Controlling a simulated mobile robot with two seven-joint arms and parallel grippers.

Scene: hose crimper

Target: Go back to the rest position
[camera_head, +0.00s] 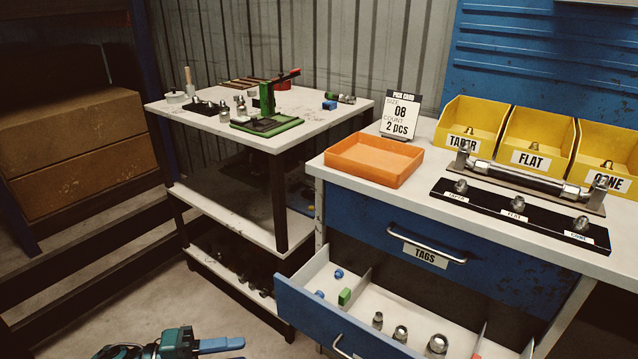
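My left gripper (222,344) shows at the bottom edge, left of centre, as a teal and dark body with blue fingers pointing right. It is over the floor, in front of the open lower drawer (310,318) and apart from it. Most of its arm is cut off by the frame. My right gripper is out of view.
A blue workbench (390,235) with its lower drawer pulled out stands at the right. It carries an orange tray (374,160), a sign (401,115), yellow bins (470,125) and a black fitting strip (520,212). A white cart (215,123) holds a green crimper (267,110). Floor shows at the lower left.

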